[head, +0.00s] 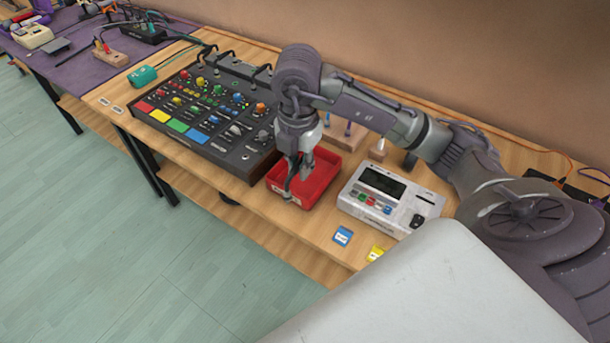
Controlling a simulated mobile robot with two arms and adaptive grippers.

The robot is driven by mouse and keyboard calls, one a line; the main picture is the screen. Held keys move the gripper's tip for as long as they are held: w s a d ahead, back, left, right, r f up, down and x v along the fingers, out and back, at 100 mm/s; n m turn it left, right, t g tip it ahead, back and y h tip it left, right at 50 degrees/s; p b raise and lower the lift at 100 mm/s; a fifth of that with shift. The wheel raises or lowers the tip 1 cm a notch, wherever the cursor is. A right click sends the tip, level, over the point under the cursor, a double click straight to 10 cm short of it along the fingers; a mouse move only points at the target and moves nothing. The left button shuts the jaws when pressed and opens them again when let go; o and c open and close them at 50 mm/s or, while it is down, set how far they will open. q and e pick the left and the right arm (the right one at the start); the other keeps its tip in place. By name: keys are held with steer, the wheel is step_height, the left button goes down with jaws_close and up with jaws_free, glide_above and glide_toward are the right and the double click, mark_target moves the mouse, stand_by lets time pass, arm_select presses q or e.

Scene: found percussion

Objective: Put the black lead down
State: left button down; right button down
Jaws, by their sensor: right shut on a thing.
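My right gripper (299,178) points down over the red tray (323,180), near its front left part. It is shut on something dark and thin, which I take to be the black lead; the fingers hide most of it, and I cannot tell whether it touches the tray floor. The tray sits on the wooden bench (290,226) near its front edge. My left gripper is not in view.
A black mixer with coloured knobs and pads (213,120) stands left of the tray. A white device with a dark screen (385,199) stands right. Blue (343,236) and yellow (375,253) cards lie in front. A wooden block (345,135) stands behind.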

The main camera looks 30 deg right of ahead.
steer(key=shift+w+d+f, duration=0.15)
steer(key=shift+w+f, duration=0.05)
steer(key=shift+f, duration=0.05)
steer(key=shift+m, duration=0.3)
steer(key=w+d+f, duration=0.2)
steer(key=w+f, duration=0.1)
steer(key=w+d+f+p, duration=0.1)
steer(key=w+d+f, duration=0.1)
steer(key=f, duration=0.1)
steer(key=w+d+f+p, duration=0.1)
steer(key=w+d+f, duration=0.2)
steer(key=f, duration=0.1)
steer(key=shift+w, duration=0.3)
steer(key=shift+f, duration=0.35)
steer(key=shift+f, duration=0.1)
steer(key=c, duration=1.2)
jaws_free()
